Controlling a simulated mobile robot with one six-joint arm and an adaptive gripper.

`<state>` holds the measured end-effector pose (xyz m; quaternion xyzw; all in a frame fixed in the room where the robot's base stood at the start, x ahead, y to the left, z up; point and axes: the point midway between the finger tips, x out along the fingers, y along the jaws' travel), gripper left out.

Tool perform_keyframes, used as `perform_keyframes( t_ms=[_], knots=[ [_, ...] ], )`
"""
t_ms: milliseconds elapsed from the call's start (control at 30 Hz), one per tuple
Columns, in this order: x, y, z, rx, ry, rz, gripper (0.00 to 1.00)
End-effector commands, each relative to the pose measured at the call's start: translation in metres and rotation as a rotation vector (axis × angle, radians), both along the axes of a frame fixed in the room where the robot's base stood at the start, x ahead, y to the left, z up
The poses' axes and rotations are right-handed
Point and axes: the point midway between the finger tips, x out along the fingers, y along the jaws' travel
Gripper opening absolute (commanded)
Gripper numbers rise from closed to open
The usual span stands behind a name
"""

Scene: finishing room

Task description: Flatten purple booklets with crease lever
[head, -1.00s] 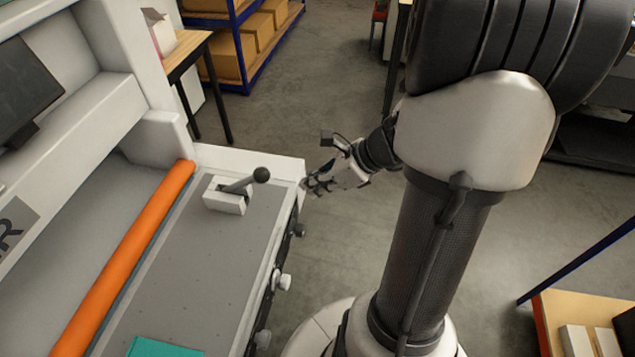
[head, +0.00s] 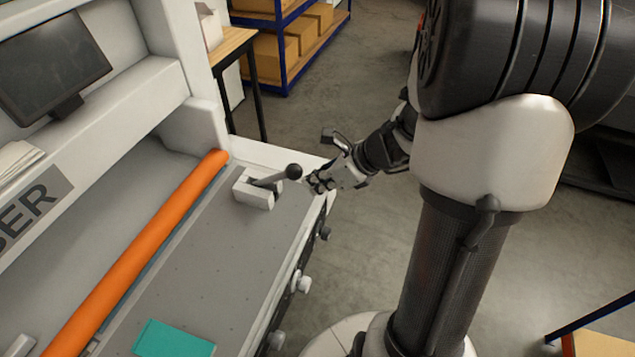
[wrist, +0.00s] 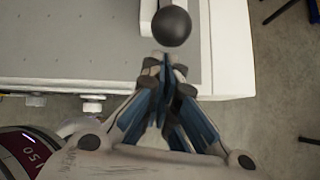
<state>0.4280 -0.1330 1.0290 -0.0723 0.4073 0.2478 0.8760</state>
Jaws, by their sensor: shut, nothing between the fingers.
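The crease lever (head: 268,181) stands at the far right corner of the machine's grey bed, a dark arm with a black ball knob on a white block. The knob (head: 293,171) also shows at the top of the wrist view (wrist: 171,26), just ahead of the fingertips. My gripper (head: 314,183) is at the machine's right edge, close to the knob. In the wrist view my gripper (wrist: 168,62) has its fingers together with nothing between them; contact with the knob cannot be told. A teal booklet (head: 174,338) lies flat on the bed near the front. No purple booklet shows.
An orange roller (head: 135,250) runs along the left of the grey bed (head: 215,265). A monitor (head: 52,68) sits on the machine above. Knobs (head: 301,281) stick out from its right side. Shelves with boxes (head: 278,45) stand behind.

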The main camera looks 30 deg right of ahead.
Motion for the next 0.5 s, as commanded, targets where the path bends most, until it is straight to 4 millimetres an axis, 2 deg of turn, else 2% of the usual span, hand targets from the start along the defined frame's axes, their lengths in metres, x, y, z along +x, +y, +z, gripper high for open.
perform_keyframes(
  t_ms=[500],
  knots=[
    [0.004,0.004,0.012,-0.033,0.043,0.000,0.00]
  ],
)
